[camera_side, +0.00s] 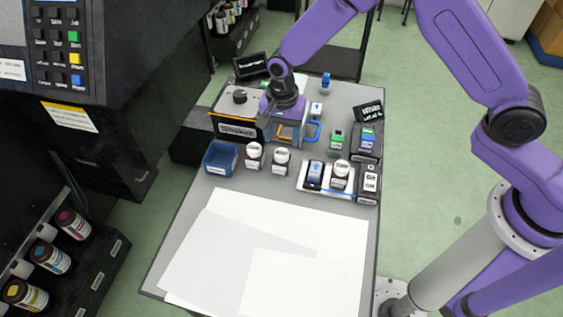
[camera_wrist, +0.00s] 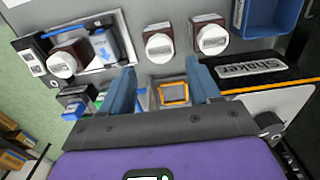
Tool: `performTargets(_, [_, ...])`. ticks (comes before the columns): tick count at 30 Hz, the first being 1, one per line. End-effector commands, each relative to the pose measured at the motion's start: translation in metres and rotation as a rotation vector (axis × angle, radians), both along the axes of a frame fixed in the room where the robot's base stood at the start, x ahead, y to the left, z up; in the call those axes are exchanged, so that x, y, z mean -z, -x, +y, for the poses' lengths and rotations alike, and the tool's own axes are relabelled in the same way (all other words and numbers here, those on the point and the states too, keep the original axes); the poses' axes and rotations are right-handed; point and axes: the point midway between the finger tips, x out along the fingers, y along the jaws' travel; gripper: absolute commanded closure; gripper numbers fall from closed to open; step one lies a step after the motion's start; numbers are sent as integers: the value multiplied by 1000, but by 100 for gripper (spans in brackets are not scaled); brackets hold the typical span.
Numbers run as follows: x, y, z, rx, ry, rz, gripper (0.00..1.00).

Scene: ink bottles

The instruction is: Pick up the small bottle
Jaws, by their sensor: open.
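Two brown bottles with white caps stand side by side near the table's middle, the left one (camera_side: 255,155) and the right one (camera_side: 281,160). A third white-capped bottle (camera_side: 341,175) stands in a white tray (camera_side: 312,189) beside a blue-labelled one (camera_side: 316,172). I cannot tell which is the small bottle. The wrist view shows the pair at top centre (camera_wrist: 158,46) and (camera_wrist: 210,39), and the tray's capped bottle at left (camera_wrist: 62,64). My gripper (camera_wrist: 163,84) is open and empty, its blue-grey fingers apart, above the shaker side. Its fingertips are unclear in the side view.
The shaker (camera_side: 236,128) stands behind the bottles, with an orange frame (camera_wrist: 173,93) between my fingers in the wrist view. A blue bin (camera_side: 220,159) is left of the pair. Dark boxes (camera_side: 367,183) stand right. White sheets (camera_side: 300,285) cover the front, otherwise clear.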

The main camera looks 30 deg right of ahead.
Motion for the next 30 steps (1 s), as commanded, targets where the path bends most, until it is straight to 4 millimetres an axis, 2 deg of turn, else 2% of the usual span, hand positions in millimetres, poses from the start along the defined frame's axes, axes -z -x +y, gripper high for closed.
performTargets(3, [22,1,0,-1,2,4,38])
performTargets(6, [33,0,0,-1,1,1,38])
performTargets(14, [47,1,1,-1,0,0,38])
performTargets(24, [88,3,4,-2,0,0,38])
performTargets(30, [95,3,4,-1,-1,-1,38])
